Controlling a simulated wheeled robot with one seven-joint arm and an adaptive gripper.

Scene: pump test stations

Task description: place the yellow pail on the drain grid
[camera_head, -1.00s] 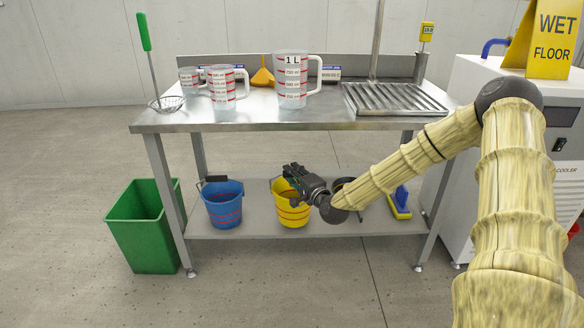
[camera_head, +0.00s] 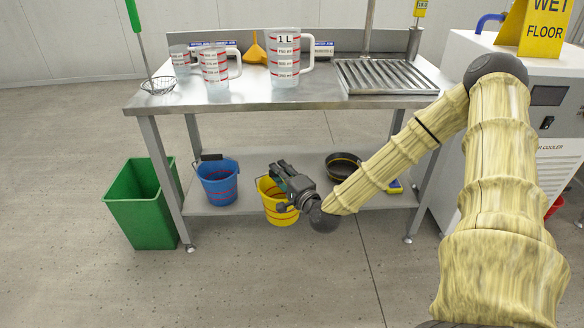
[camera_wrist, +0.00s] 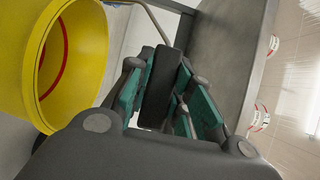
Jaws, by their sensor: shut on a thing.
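The yellow pail (camera_head: 279,216) hangs upright at the front edge of the lower shelf, its base overlapping that edge in the head view. My gripper (camera_head: 288,185) is above it, shut on the pail's black handle grip. In the wrist view the grip (camera_wrist: 160,88) lies between the green finger pads, and the yellow pail (camera_wrist: 85,75) shows at left with its open mouth and a red inner line. The drain grid (camera_head: 392,77) is a ribbed metal rack on the right part of the steel table top; nothing stands on it.
Measuring jugs (camera_head: 285,60), an orange funnel (camera_head: 255,50) and a strainer (camera_head: 158,86) stand on the table (camera_head: 255,103). A blue pail (camera_head: 218,185) and a dark pan (camera_head: 343,164) are on the lower shelf. A green bin (camera_head: 145,212) stands left; a white cooler (camera_head: 535,125) stands right.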

